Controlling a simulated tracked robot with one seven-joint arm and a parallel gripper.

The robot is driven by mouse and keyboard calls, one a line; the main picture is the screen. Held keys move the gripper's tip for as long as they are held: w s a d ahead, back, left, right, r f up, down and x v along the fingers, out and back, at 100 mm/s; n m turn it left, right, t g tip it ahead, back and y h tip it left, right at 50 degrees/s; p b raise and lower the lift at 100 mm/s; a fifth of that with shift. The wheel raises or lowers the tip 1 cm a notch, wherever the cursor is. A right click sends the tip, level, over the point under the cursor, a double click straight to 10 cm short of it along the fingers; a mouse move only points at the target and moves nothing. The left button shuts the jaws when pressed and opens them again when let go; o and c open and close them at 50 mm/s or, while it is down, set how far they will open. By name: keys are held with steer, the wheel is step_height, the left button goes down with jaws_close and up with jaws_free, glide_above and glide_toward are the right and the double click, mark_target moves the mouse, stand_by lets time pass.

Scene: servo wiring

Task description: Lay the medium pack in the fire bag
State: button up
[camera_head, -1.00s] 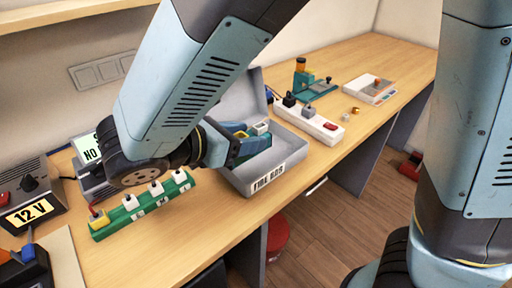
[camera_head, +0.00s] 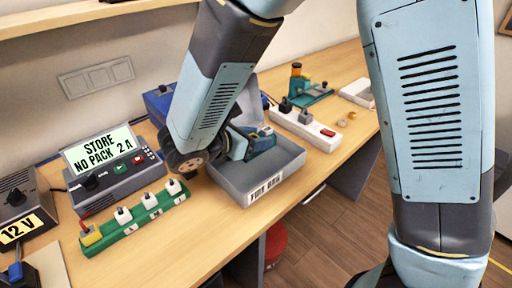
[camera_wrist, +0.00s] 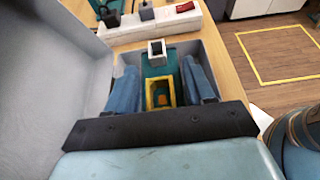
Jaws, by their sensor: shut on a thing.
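The fire bag (camera_head: 232,188) is a grey open box with its name on the front wall, standing on the bench. Its raised lid shows at the left of the wrist view (camera_wrist: 45,85). My gripper (camera_head: 243,146) reaches down inside the box. In the wrist view its two blue fingers (camera_wrist: 162,72) are shut on a teal pack (camera_wrist: 158,66) with a yellow-rimmed part and a pale grey connector at its far end. The pack also shows inside the box in the head view (camera_head: 263,138). I cannot tell whether it touches the floor.
A green strip (camera_head: 135,222) with several white plugs lies left of the box. Behind it a charger (camera_head: 110,175) reads "STORE NO PACK 2A". A white power strip (camera_head: 302,126) and a teal stand (camera_head: 312,92) are beyond the box. A 12 V unit (camera_head: 22,205) is far left.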

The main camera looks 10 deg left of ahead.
steer(key=shift+w+d+f, duration=0.1)
steer(key=shift+w+f, duration=0.4)
steer(key=shift+f, duration=0.05)
steer(key=shift+w+f, duration=0.1)
steer(key=shift+f, duration=1.5)
steer(key=shift+f, duration=0.6)
steer(key=o, duration=1.4)
steer(key=shift+r, duration=0.7)
steer(key=v, duration=1.2)
steer(key=shift+f, duration=0.1)
